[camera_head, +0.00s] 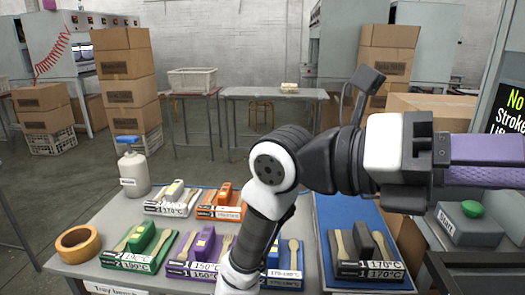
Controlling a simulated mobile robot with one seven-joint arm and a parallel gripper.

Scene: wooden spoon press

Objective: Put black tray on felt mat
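The black tray (370,271) is at the right in the head view, marked 170 °C. It holds a dark block and pale wooden spoon shapes. It sits on a flat blue surface (332,206) that looks like the felt mat, though the picture does not confirm the material. My arm crosses the view from the right edge, bends near the middle and runs down past the bottom edge. My lower arm link is left of the black tray in the picture.
A grey table carries green (138,262), purple (183,272), orange (217,211), white (172,209) and blue (284,282) trays. My arm partly covers the blue one. A green button box (465,226) is right.

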